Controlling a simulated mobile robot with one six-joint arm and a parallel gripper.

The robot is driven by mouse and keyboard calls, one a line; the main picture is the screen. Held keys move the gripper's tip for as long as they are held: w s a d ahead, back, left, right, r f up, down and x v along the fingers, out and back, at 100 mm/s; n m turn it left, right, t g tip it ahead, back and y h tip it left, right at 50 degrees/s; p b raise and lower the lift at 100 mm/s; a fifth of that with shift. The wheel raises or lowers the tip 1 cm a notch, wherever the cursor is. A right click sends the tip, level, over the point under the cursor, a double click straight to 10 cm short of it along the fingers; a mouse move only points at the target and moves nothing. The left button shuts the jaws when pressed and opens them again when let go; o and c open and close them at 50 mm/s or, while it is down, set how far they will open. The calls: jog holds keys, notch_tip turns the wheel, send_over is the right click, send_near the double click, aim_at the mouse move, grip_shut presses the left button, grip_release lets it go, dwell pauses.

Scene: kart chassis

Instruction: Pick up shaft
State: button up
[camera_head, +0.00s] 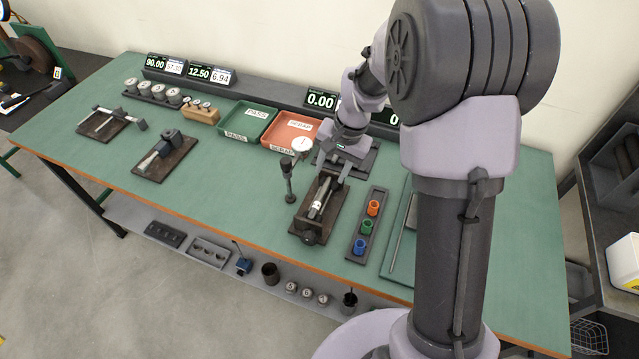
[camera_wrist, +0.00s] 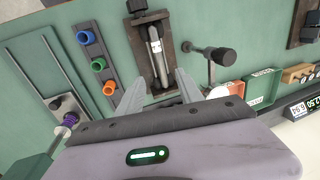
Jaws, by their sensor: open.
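The shaft (camera_head: 319,196) is a short grey metal cylinder with a white label. It lies in a dark fixture (camera_head: 303,222) on the green bench. In the wrist view the shaft (camera_wrist: 156,48) lies lengthwise in its fixture, ahead of the fingers. My gripper (camera_wrist: 158,90) is open, its two pale fingers spread to either side of the fixture's near end. In the head view my gripper (camera_head: 336,172) is above the fixture's far end. I see nothing between the fingers, and they look apart from the shaft.
A dial gauge stand (camera_head: 290,180) rises close to the fixture's left. A rack with orange, green and blue rings (camera_head: 386,197) is to the right. A red SCRAP tray (camera_head: 309,126) and green PASS tray (camera_head: 237,112) sit behind left. Bare bench lies left of the gauge.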

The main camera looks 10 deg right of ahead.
jog(key=b, duration=0.1)
send_over(321, 196)
jog(key=d, duration=0.1)
jog(key=s+d+x, duration=0.1)
jog(key=x, duration=0.6)
jog(key=b+x, duration=0.1)
jog(key=x, duration=0.1)
jog(key=b+x, duration=0.1)
jog(key=x, duration=0.1)
jog(key=shift+s+f, duration=0.25)
jog(key=shift+s, duration=0.1)
jog(key=shift+d+r, duration=0.1)
jog(key=shift+r, duration=0.05)
jog(key=shift+c, duration=0.4)
grip_shut()
